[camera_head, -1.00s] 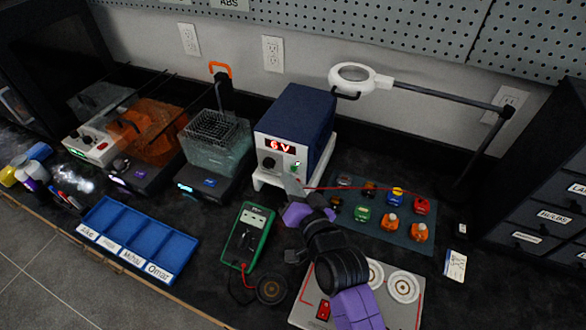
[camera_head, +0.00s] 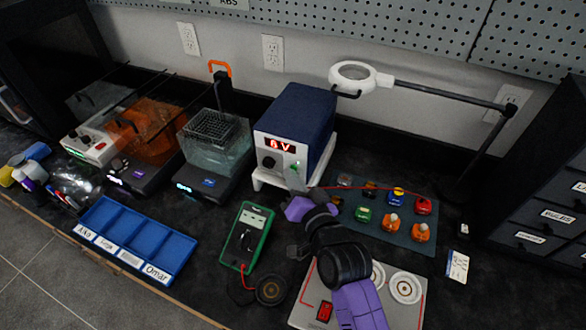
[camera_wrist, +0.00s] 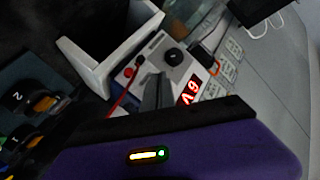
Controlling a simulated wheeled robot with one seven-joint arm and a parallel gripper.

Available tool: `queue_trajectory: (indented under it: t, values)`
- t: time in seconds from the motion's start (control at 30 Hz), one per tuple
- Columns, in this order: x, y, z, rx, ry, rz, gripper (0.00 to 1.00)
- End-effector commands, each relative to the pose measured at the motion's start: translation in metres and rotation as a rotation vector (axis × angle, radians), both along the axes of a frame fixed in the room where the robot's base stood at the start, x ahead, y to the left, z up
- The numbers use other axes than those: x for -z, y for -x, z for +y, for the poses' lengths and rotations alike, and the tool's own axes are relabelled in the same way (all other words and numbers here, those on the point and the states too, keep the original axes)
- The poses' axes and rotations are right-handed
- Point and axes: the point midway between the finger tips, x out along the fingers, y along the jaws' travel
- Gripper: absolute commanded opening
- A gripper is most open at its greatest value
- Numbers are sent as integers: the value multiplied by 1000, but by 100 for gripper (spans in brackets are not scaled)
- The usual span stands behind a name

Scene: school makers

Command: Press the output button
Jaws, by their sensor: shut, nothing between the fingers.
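The power supply (camera_head: 300,118) is a blue box with a pale front and a red display (camera_head: 279,145) reading 6 V. A black knob (camera_head: 268,162) sits on its front. My gripper (camera_head: 295,179) is shut and empty, its fingertips at the lower right of that front. The output button cannot be made out clearly; the fingers cover that part of the panel. I cannot tell whether they touch it.
A red lead (camera_wrist: 121,100) runs from the panel's red terminal. A green multimeter (camera_head: 247,235) and a blue tray (camera_head: 137,240) lie left of my arm. A mat (camera_head: 345,215) with several coloured parts is on the right. A magnifier lamp (camera_head: 357,76) stands behind.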

Motion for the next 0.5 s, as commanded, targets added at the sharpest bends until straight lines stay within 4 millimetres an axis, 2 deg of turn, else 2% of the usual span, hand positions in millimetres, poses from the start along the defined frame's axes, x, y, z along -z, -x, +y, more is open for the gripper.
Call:
queue_trajectory:
  t: [0.23,0.5]
  values:
    - [-1,1,0,-1,0,1,0]
    - [-2,11,4,-1,1,0,0]
